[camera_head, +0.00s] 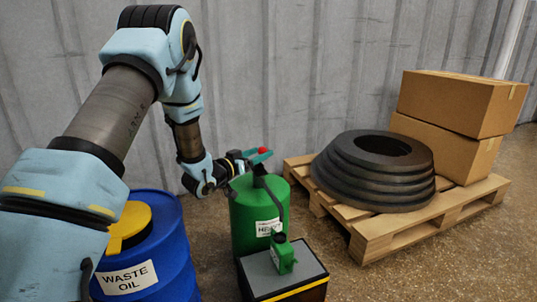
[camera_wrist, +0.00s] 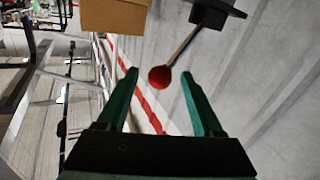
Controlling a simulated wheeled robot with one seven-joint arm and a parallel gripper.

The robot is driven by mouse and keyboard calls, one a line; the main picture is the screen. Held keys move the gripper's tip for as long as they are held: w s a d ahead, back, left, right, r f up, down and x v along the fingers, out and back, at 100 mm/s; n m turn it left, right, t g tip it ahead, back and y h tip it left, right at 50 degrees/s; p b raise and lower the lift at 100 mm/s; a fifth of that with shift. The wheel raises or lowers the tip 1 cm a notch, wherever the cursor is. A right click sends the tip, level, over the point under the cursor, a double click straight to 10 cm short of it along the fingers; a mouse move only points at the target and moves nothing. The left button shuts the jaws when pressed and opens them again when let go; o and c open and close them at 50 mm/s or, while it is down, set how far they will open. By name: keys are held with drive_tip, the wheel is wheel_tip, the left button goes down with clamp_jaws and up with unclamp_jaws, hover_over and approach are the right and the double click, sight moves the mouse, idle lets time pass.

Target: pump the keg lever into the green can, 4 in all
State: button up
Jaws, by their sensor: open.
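The green keg (camera_head: 244,222) with a white label stands in the middle of the head view. Its lever ends in a red knob (camera_head: 263,151), which also shows in the wrist view (camera_wrist: 160,77) on a thin rod running up to a black part. My gripper (camera_head: 253,158) is above the keg top, close to the knob. In the wrist view its green fingers (camera_wrist: 160,73) are spread open, with the knob between or just beyond the tips; contact is not clear. The small green can (camera_head: 281,256) stands upright in front of the keg.
The can stands on a grey-topped box (camera_head: 304,266). A blue waste oil drum (camera_head: 176,262) with a yellow lid (camera_head: 133,220) is at left. A pallet (camera_head: 385,236) with stacked black rings (camera_head: 372,172) and cardboard boxes (camera_head: 455,103) is at right. A corrugated wall (camera_head: 300,60) is behind.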

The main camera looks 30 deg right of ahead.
drive_tip(key=b+x, duration=0.1)
drive_tip(key=x, duration=0.3)
drive_tip(key=shift+w+d, duration=0.2)
drive_tip(key=shift+d, duration=0.2)
clamp_jaws()
idle(1.1)
